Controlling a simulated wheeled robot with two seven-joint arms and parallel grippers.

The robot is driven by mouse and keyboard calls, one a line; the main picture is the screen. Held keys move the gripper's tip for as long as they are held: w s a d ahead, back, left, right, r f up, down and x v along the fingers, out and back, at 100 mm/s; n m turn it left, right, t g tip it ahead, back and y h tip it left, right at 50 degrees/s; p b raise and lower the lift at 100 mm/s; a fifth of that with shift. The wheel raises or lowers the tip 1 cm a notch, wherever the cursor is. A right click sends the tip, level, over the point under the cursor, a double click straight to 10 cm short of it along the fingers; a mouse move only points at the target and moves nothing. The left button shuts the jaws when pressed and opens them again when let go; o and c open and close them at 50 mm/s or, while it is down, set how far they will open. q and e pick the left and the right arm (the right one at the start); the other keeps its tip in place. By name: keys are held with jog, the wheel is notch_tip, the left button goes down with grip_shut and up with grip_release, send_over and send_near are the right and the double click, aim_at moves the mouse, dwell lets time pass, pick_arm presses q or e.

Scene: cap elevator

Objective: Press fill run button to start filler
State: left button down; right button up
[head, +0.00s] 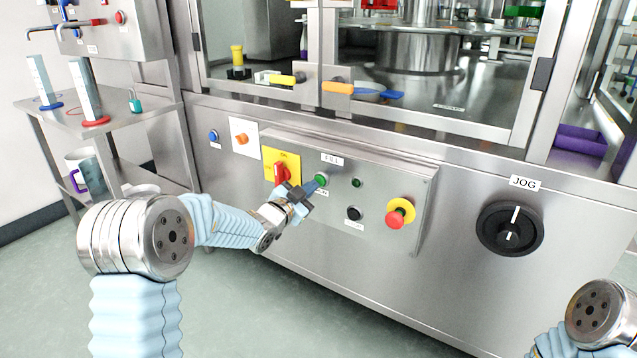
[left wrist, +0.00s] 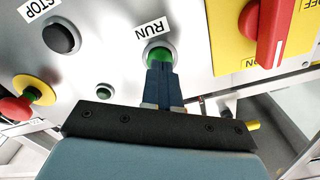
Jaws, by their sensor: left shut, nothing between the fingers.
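The green RUN button (head: 321,180) sits on the steel control panel (head: 385,178) under a label that reads "FILL" or similar. In the left wrist view the RUN button (left wrist: 160,56) is directly ahead of my fingertips, with the RUN label above it. My left gripper (head: 312,187) is shut and empty, its blue fingers together at the button. In the left wrist view the fingertips (left wrist: 161,68) overlap the button's lower part; they look to be at or touching its face, but how far it is pressed I cannot tell. My right gripper is out of view.
A black STOP button (head: 354,213), a small green lamp (head: 357,183) and a red emergency stop (head: 396,219) share the panel. A red rotary switch on a yellow plate (head: 281,165) is close left. A black JOG dial (head: 510,228) is to the right.

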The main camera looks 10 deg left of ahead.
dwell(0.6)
pick_arm(q)
jog(key=shift+w+d+b, duration=0.1)
jog(key=shift+w+b, duration=0.15)
jog(key=shift+b, duration=0.1)
